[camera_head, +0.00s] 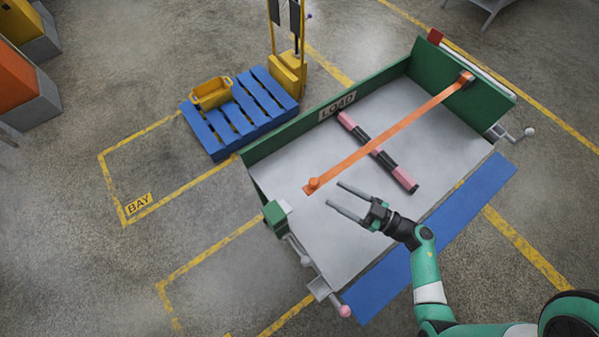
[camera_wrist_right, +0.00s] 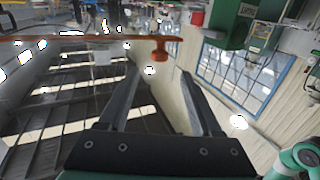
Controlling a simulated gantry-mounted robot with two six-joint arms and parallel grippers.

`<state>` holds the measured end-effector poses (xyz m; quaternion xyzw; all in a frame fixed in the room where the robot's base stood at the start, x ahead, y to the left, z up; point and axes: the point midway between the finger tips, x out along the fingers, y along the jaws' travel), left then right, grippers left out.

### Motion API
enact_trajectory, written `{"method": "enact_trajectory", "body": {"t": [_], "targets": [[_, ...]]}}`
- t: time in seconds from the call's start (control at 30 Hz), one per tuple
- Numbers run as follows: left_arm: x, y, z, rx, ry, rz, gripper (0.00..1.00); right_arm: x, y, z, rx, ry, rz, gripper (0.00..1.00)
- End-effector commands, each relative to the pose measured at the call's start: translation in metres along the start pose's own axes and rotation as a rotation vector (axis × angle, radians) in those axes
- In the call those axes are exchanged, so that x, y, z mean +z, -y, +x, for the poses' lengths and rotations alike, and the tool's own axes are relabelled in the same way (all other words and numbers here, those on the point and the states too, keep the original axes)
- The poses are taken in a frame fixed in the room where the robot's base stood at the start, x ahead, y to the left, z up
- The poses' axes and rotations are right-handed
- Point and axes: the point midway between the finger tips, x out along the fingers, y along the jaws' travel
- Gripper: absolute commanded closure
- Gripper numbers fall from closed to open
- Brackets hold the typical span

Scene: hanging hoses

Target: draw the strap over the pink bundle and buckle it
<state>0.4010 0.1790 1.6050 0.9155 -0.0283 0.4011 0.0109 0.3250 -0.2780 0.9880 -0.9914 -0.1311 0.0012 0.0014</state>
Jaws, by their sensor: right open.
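The pink bundle (camera_head: 350,124), banded with black, lies on the grey bed of a green-walled cart. The orange strap (camera_head: 419,112) runs from a dark buckle-like fitting (camera_head: 465,79) at the far right corner. It crosses above the middle of the bundle; I cannot tell whether it touches it. Its near end has an orange knob (camera_head: 313,183), at the left of the bed. My right gripper (camera_head: 334,194) is open and empty, its fingertips just right of the knob. In the wrist view the knob (camera_wrist_right: 160,50) shows beyond the open fingertips (camera_wrist_right: 158,74). My left gripper is not in view.
The green wall (camera_head: 290,133) marked LOAD edges the bed's far left side. Cranks (camera_head: 517,133) stick out at the cart's right and near ends. A blue pallet (camera_head: 240,114) with a yellow bin (camera_head: 211,93) stands beyond.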

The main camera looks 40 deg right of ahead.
Motion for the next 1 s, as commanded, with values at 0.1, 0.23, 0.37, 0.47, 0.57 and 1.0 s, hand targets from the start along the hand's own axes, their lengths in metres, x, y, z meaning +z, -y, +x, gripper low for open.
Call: {"method": "enact_trajectory", "body": {"t": [0.1,0.23,0.37,0.47,0.57,1.0], "targets": [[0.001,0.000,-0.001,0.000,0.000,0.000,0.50,0.000,-0.001,0.001,0.001,-0.001,-0.002,0.34],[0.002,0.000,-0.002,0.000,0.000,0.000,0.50,0.000,0.000,0.011,-0.004,-0.002,-0.004,0.34],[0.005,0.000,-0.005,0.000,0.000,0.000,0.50,0.001,0.001,0.032,-0.008,-0.002,-0.004,0.34],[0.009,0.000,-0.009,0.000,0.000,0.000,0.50,0.001,0.001,0.056,-0.009,-0.004,-0.006,0.34],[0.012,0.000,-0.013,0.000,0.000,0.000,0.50,0.002,0.001,0.079,-0.007,-0.004,-0.005,0.34],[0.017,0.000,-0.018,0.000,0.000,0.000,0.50,-0.001,-0.001,0.117,0.002,-0.002,-0.003,0.34]]}}
